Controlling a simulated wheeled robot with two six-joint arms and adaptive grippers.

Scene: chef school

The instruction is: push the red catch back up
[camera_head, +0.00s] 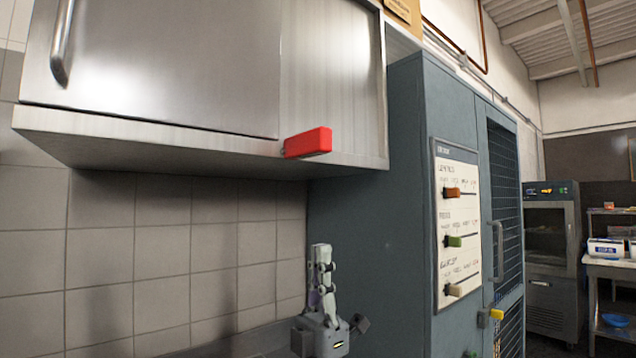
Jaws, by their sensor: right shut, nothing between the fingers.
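The red catch (308,142) is a bright red block at the lower edge of a metal wall cabinet (170,60), at the right end of its door. It sticks out toward me and lies close to level, slightly tilted. My right gripper (320,250) points upward below the catch, with a clear gap between them. Its fingers are together and hold nothing. My left gripper is not in the view.
A tall blue-grey locker (375,200) stands right of the gripper, with a chart board (460,225) and a door handle (497,250). A tiled wall (165,260) is behind. The space between gripper and cabinet underside is free.

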